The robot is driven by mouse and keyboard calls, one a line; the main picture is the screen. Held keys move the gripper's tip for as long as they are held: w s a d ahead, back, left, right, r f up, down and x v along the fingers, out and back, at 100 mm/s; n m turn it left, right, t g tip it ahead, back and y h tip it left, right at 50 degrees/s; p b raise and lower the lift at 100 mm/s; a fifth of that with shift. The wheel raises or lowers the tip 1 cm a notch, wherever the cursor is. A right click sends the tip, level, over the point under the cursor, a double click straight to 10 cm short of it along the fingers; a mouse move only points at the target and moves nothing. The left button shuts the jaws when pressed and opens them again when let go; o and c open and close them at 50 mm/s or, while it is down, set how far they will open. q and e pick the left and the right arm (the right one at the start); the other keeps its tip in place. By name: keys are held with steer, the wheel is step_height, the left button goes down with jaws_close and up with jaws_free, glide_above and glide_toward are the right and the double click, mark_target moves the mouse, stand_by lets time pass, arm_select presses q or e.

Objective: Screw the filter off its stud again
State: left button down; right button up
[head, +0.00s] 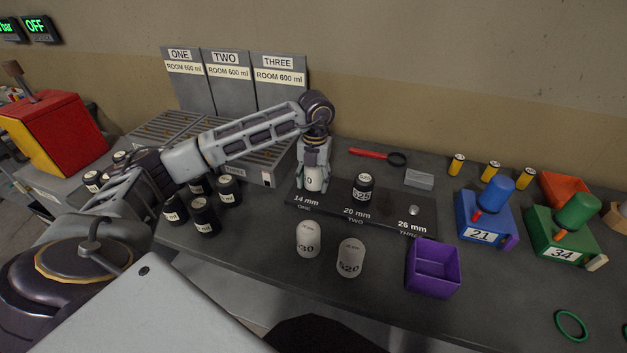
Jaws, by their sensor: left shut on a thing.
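My left gripper (314,180) points down over the dark stud plate (390,212), at the place marked 14 mm, ONE. It is shut on a white filter (314,184), of which a "0" shows between the fingers. The stud under it is hidden, and I cannot tell whether the filter touches the plate. A black filter (363,187) stands upright at 20 mm, TWO. The stud (413,210) at 26 mm, THREE, is bare. Two white filters, one marked 30 (307,239) and one marked 20 (350,258), stand in front of the plate. My right gripper is out of view.
A purple bin (433,268) stands front right of the plate. Blue (486,218) and green (562,240) units stand further right. A red wrench (372,154) lies behind the plate. Several black canisters (205,216) stand left, below my arm. A green ring (571,325) lies front right.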

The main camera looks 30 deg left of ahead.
mark_target(313, 170)
arm_select(q)
steer(key=shift+a+r, duration=0.15)
steer(key=shift+r, duration=0.1)
stand_by(0.5)
steer(key=shift+r, duration=0.1)
steer(key=shift+r+p, duration=0.85)
steer(key=shift+r, duration=0.5)
stand_by(0.7)
stand_by(0.4)
